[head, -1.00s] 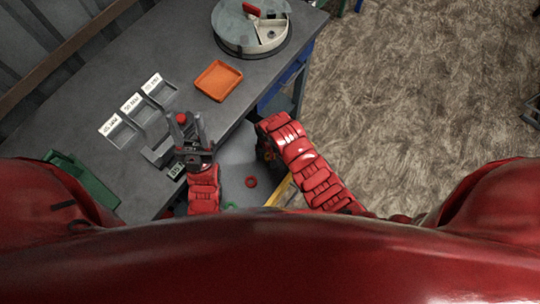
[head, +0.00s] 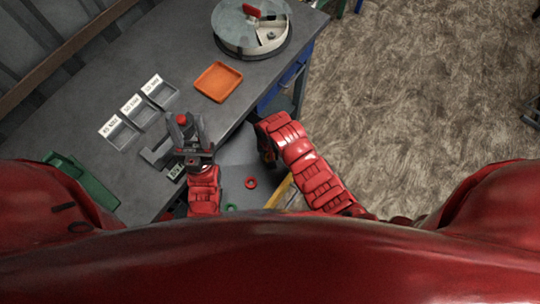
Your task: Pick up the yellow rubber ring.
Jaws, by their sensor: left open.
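I see no yellow rubber ring in the head view. A red ring (head: 251,183) and, partly hidden by my body, a green ring (head: 231,207) lie on the grey surface below the bench. My left gripper (head: 188,128) is open, with its two fingers pointing away from me over the bench's front edge. A red knob (head: 182,118) shows between the fingertips; I cannot tell whether they touch it. My right arm is folded at the bench's right front corner, and its gripper is hidden.
The grey bench (head: 185,60) holds three labelled trays (head: 141,109), an orange tray (head: 218,81), a round divided container (head: 250,25) and a green bin (head: 85,182). A yellow bar (head: 279,190) lies near my right arm. The floor (head: 400,90) at right is clear.

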